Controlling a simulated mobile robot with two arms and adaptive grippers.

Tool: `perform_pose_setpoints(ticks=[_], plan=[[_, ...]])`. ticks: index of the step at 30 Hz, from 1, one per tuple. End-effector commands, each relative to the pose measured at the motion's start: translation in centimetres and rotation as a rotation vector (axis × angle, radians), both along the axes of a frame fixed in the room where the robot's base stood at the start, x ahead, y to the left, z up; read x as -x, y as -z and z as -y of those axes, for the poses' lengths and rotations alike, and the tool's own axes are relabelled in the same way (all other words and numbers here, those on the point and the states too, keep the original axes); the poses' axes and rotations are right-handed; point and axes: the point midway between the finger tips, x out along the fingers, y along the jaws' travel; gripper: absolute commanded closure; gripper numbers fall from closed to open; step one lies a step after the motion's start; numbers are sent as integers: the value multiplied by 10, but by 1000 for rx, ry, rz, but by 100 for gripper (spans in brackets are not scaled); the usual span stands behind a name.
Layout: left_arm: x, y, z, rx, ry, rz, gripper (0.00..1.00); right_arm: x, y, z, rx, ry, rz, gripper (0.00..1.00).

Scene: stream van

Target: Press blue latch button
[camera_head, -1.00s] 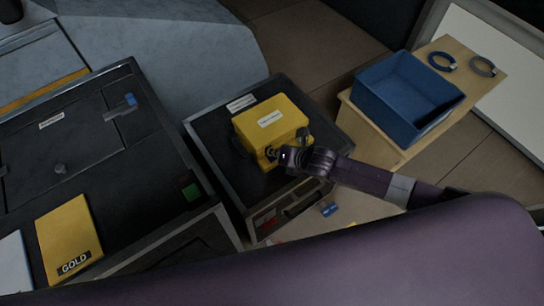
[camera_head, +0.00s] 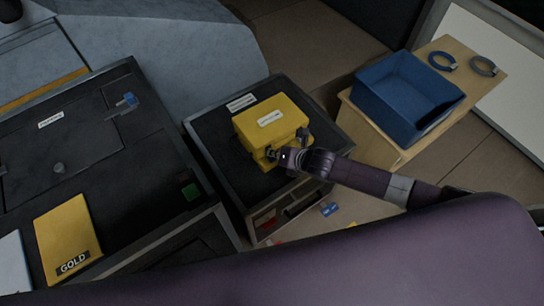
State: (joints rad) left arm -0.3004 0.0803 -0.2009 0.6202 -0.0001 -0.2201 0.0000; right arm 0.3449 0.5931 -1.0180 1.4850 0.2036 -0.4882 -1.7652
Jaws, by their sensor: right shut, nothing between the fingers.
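A small blue button-like piece (camera_head: 130,99) sits on a grey lever or latch at the far right part of the black panel (camera_head: 90,160) on the left. My right gripper (camera_head: 272,157) is shut and empty. It is at the front lower edge of a yellow box (camera_head: 268,125) with a white label, well to the right of the blue piece. I cannot tell whether its fingertips touch the box. My left gripper is not in view.
The yellow box stands on a black-topped cabinet (camera_head: 210,135). A blue bin (camera_head: 405,92) and two cable coils (camera_head: 442,61) are on a wooden table.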

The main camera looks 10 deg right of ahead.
Motion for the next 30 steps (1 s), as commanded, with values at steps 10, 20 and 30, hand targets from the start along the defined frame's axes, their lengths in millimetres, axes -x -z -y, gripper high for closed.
perform_pose_setpoints(ticks=[10, 20, 30], plan=[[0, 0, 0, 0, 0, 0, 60, 0, 0, 0, 0, 0, 0, 100], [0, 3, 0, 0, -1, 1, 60, 0, 4, 0, 0, 0, 0, 100], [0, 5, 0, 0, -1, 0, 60, 0, 8, 0, 0, 0, 0, 100]])
